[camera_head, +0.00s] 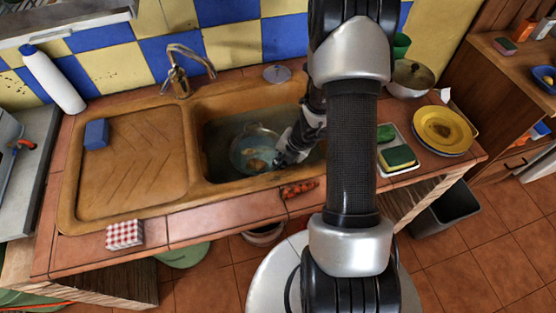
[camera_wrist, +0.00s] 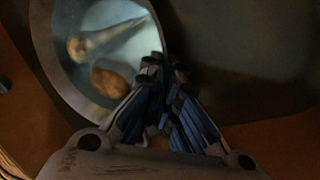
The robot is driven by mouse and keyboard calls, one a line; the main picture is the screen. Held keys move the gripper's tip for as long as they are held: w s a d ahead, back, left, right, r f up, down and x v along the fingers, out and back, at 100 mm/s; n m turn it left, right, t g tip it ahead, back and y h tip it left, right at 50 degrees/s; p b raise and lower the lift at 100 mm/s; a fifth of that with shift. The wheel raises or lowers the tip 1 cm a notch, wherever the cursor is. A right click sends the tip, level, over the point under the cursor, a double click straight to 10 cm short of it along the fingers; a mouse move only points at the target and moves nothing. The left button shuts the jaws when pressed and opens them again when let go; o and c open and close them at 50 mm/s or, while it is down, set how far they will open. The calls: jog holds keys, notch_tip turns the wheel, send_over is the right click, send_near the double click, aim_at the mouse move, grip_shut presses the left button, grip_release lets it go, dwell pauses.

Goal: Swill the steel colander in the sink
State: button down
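The steel colander (camera_head: 249,161) is a round, shiny bowl low in the brown sink basin (camera_head: 214,174), left of my gripper. It also fills the upper left of the wrist view (camera_wrist: 127,43), where it looks pale blue inside and holds a brown lump (camera_wrist: 108,82) and a long pale piece with a rounded end (camera_wrist: 79,47). My gripper (camera_head: 279,158) reaches down into the basin. In the wrist view its fingertips (camera_wrist: 163,68) come together at the colander's right rim and appear shut on it. The fingers hide that part of the rim.
The faucet (camera_head: 178,75) stands behind the basin, and a ribbed drainboard (camera_head: 140,165) with a blue block (camera_head: 96,134) lies left. Right are a tray with a sponge (camera_head: 397,158), yellow plates (camera_head: 444,128) and a lidded pot (camera_head: 411,78). A carrot-like item (camera_head: 299,188) lies at the front edge.

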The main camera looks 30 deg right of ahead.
jog(key=shift+r, duration=0.15)
jog(key=shift+r+p, duration=0.5)
jog(key=shift+p, duration=0.2)
jog(key=shift+f, duration=0.1)
jog(key=shift+f+b, duration=0.5)
jog(key=shift+f, duration=0.05)
jog(key=shift+r, duration=0.2)
jog(key=shift+r+p, duration=0.45)
jog(key=shift+p, duration=0.3)
jog(key=shift+f, duration=0.15)
jog(key=shift+f+b, duration=0.5)
jog(key=shift+b, duration=0.05)
